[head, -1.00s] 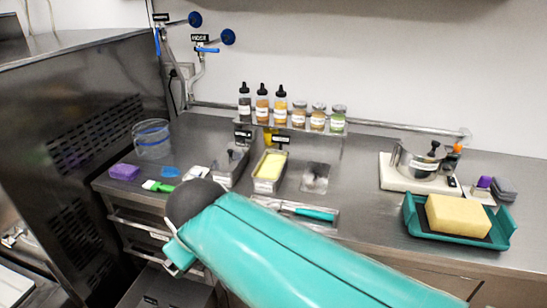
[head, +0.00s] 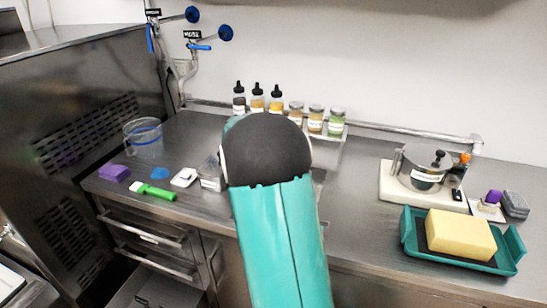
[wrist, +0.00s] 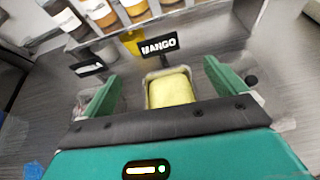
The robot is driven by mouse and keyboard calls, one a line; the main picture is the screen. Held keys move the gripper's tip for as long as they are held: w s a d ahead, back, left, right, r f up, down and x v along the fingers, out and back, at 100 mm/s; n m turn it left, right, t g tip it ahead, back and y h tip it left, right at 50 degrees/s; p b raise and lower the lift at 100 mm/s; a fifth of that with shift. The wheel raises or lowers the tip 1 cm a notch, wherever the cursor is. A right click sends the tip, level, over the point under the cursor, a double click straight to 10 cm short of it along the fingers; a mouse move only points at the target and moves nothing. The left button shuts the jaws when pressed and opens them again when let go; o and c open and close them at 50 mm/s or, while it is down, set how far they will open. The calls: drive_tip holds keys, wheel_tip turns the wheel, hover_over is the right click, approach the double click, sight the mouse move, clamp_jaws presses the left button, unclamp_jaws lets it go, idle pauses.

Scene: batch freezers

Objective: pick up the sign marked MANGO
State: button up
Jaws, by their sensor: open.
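The MANGO sign (wrist: 159,46), black with white letters, stands upright at the far end of a metal pan (wrist: 152,73) holding a yellow block (wrist: 170,89) in the wrist view. My gripper (wrist: 160,75) is open, its two green fingers apart on either side of the pan. The sign is beyond the fingertips and nothing is between them in their grasp. In the head view my arm hides the sign, the pan and the gripper.
Another black sign (wrist: 88,68) stands left of the MANGO sign. Bottles and jars (head: 257,102) line a shelf behind. A green-handled brush (head: 153,191) lies front left. A teal tray (head: 409,234) with a yellow sponge (head: 460,235) is right; bare counter lies between it and my arm.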

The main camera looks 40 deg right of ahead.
drive_tip(key=shift+n, duration=0.3)
drive_tip(key=shift+x, duration=7.25)
drive_tip(key=shift+w, duration=0.15)
drive_tip(key=c, duration=1.4)
